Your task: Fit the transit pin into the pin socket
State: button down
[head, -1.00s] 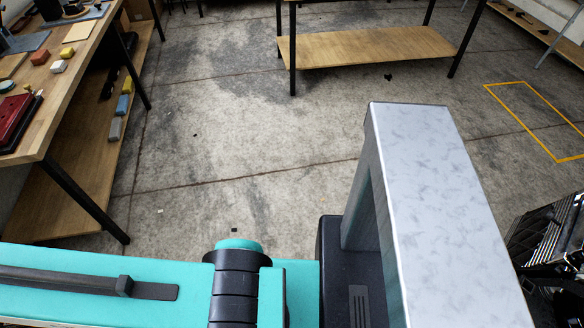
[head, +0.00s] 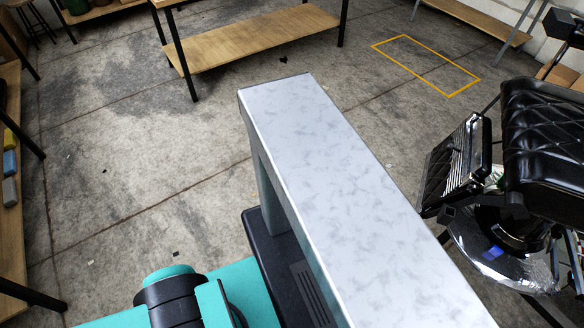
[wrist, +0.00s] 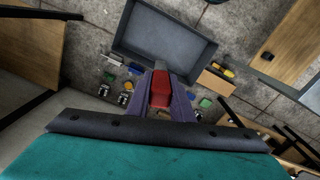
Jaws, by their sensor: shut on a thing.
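My gripper (wrist: 161,76) shows in the wrist view, its purple fingers shut on a red piece, which I take to be the transit pin (wrist: 160,92). The fingers cover its sides, and its far end is hard to make out. Neither the gripper nor the pin shows in the head view. The barber chair (head: 545,125), black and quilted with a chrome base, stands at the right of the head view, partly cut off. A small blue patch (head: 494,251) is on its base. I cannot make out the pin socket in either view.
In the head view, a table with a wooden lower shelf (head: 250,40) stands at the back, and a yellow rectangle (head: 425,65) marks the floor. Open concrete lies at left centre. The wrist view shows a grey tray (wrist: 190,48) and several small coloured pieces beyond the fingers.

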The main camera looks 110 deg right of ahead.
aim_at(437, 167)
jog(key=u, duration=0.25)
jog(key=k, duration=0.6)
jog(key=z, duration=1.05)
